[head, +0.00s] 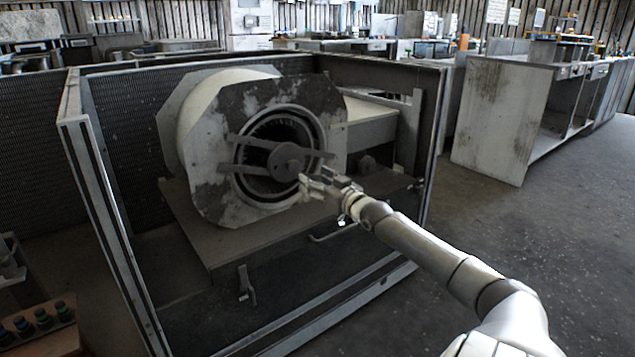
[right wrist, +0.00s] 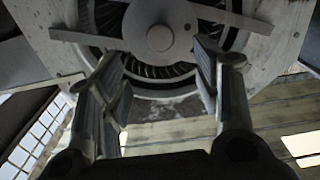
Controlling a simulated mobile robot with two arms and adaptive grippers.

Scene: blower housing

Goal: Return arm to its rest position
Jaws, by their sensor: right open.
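My right arm (head: 430,252) reaches from the bottom right toward the blower housing (head: 222,135). My right gripper (head: 322,184) is open and empty in front of the lower right part of the round blower inlet (head: 285,158). In the right wrist view the two fingers (right wrist: 160,75) stand apart, with the hub (right wrist: 160,38) and its flat crossbars above and between them. I cannot tell whether a fingertip touches the housing. My left gripper is not in view.
A dark mesh-walled enclosure (head: 98,195) surrounds the blower on its sides, with its front open. A metal base plate (head: 215,235) lies under the housing. A grey workbench (head: 500,120) stands at the right. The floor (head: 530,230) on the right is clear.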

